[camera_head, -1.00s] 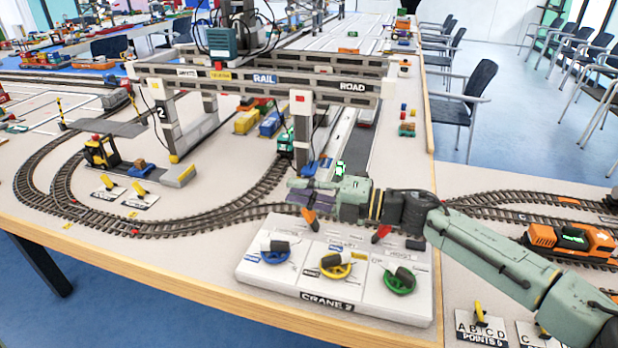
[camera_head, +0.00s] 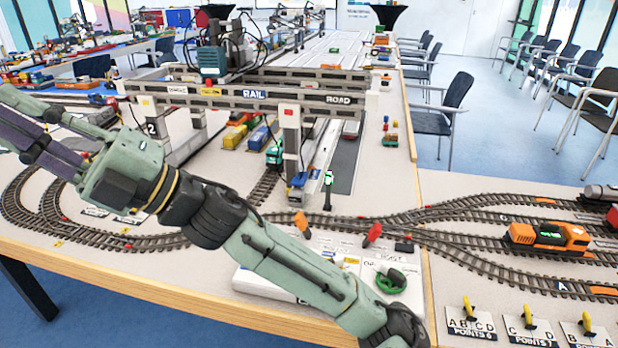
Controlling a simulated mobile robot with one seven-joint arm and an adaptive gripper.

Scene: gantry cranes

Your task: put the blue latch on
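The white crane control panel (camera_head: 415,292) stands at the table's front edge, partly covered by my arm. Its green wheel (camera_head: 391,280) shows at the right. My arm hides the blue wheel and most of the yellow one. An orange lever (camera_head: 301,223) and a red lever (camera_head: 372,234) stand along its back. A small blue part (camera_head: 299,180) sits at the foot of the near gantry leg. I cannot tell which blue thing is the latch. My gripper (camera_head: 25,135) is at the left edge, partly cut off, far left of the panel. Its opening is unclear.
The gantry crane (camera_head: 255,98) spans the tracks behind my arm. Curved track (camera_head: 130,242) lies at the left. An orange locomotive (camera_head: 548,236) stands on the right tracks. Points switch plates (camera_head: 470,326) line the front right. Chairs stand beyond the table.

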